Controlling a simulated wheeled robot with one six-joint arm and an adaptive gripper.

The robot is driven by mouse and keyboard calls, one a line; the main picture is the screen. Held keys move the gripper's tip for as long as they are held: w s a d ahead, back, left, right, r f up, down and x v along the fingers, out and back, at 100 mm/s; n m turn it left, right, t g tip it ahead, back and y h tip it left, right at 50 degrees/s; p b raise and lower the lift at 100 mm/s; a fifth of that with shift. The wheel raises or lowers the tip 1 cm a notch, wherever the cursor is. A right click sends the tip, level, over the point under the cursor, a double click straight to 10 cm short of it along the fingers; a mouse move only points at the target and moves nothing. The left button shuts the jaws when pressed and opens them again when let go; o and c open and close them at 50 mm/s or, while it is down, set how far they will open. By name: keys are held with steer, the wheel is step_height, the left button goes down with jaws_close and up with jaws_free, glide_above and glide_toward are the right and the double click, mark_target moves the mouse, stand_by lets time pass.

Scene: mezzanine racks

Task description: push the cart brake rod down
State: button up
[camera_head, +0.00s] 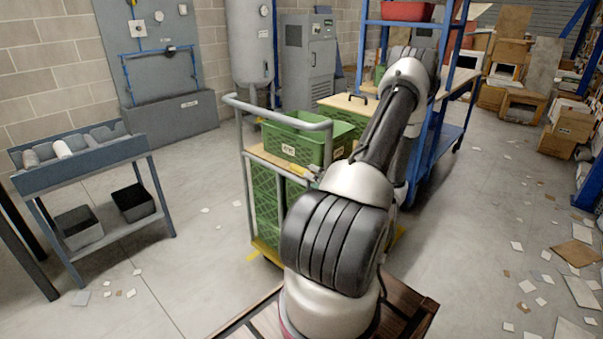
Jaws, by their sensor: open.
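The cart stands in the middle of the camera_head view, with a grey tubular handle frame (243,150) and stacked green crates (290,146). A low yellow deck (266,250) shows at its foot.
A blue rack (449,95) stands behind my arm at right. A bench with bins (80,165) is at left, a grey tank (249,45) and cabinet (308,60) at the back. Cardboard boxes (568,125) and scattered paper lie at right. Floor between bench and cart is mostly clear.

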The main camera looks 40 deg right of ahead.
mark_target(301, 172)
steer(key=w, duration=0.7)
steer(key=shift+a, duration=0.3)
steer(key=shift+c, duration=0.4)
